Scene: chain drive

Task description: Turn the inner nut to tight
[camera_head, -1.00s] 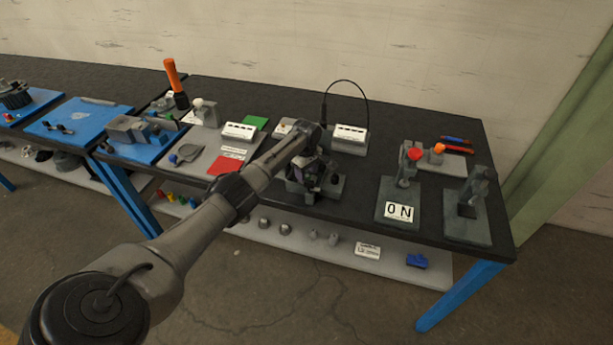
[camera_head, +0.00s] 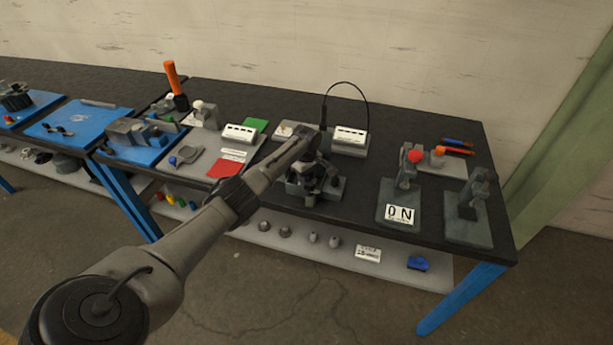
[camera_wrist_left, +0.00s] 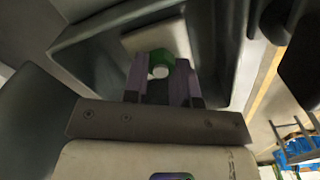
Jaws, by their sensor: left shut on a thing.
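A green nut (camera_wrist_left: 162,57) with a pale round stud end in its middle shows in the left wrist view. My left gripper (camera_wrist_left: 160,75) has its two purple-grey fingers on either side of this nut, shut on it. Only this nut shows there, so I cannot tell from its surroundings that it is the inner one. In the head view my left gripper (camera_head: 308,174) is down at the dark grey chain-drive fixture (camera_head: 333,190) near the table's front edge. My own arm and wrist hide the nut there. My right gripper is not in view.
A stand with an ON sign (camera_head: 399,214) and a red knob is right of the fixture, with another grey stand (camera_head: 468,215) beyond it. A white-labelled box (camera_head: 350,138) with a black cable loop stands behind. Dark tabletop between fixture and ON stand is clear.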

